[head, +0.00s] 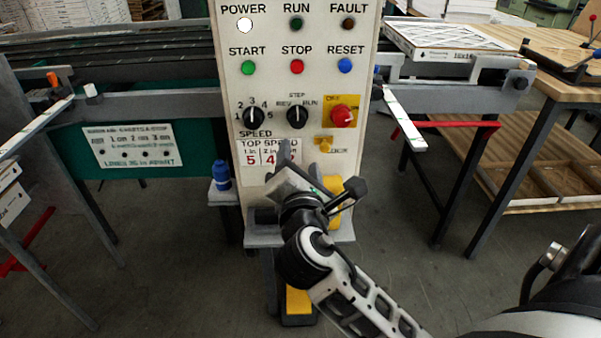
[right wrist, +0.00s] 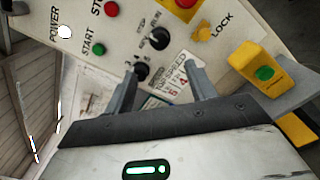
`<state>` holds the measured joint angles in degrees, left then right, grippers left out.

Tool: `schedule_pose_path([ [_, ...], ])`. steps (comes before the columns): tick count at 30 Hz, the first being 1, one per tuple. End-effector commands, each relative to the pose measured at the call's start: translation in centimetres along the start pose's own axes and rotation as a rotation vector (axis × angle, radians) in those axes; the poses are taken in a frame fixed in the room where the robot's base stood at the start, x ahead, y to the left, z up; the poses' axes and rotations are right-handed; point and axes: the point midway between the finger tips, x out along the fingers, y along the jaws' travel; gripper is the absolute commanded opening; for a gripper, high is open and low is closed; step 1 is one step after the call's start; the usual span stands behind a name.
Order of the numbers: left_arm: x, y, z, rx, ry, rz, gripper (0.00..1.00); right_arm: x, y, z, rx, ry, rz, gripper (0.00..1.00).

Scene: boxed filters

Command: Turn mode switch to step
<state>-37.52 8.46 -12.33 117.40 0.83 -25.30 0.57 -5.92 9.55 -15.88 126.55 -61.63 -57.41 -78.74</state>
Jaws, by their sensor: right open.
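The mode switch (head: 297,117) is a black rotary knob on the cream control panel, with REV, STEP and RUN printed around it. Its pale pointer mark looks roughly upright, but it is too small to be certain. The knob also shows in the right wrist view (right wrist: 158,38), beyond the fingertips. My right gripper (head: 298,160) is below the switch in the head view, in front of the panel's lower part. In the right wrist view its two fingers (right wrist: 163,78) are spread apart with nothing gripped. The speed knob (right wrist: 140,70) shows by the left finger. My left gripper is out of view.
The speed knob (head: 253,116) sits left of the mode switch, and the red emergency button (head: 343,115) on yellow sits right. START (head: 248,67), STOP (head: 297,67) and RESET (head: 345,66) buttons are above. A yellow lock piece (head: 325,144) is below right. Conveyor rails flank the panel.

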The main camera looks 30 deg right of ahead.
Motion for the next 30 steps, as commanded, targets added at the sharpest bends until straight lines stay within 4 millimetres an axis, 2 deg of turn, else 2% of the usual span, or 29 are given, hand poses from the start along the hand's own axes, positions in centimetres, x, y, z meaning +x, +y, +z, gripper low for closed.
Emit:
schedule_pose_path([
  [3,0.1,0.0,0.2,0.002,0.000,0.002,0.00,-1.5,-0.1,-0.1,-0.001,0.002,-0.001,0.56],
  [6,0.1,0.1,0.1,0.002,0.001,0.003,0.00,-2.1,0.0,-0.1,0.000,0.001,0.000,0.56],
  [24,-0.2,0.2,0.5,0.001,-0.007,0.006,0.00,-2.3,-0.1,-0.2,0.006,0.007,-0.001,0.56],
  [26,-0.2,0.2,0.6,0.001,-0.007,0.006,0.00,-2.4,-0.6,-1.0,0.037,0.038,-0.006,0.56],
  [29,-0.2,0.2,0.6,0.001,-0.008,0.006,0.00,-3.1,-2.4,-4.3,0.187,0.167,-0.034,0.56],
  [30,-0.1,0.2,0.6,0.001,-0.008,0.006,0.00,-3.8,-3.5,-6.2,0.286,0.242,-0.062,0.56],
])
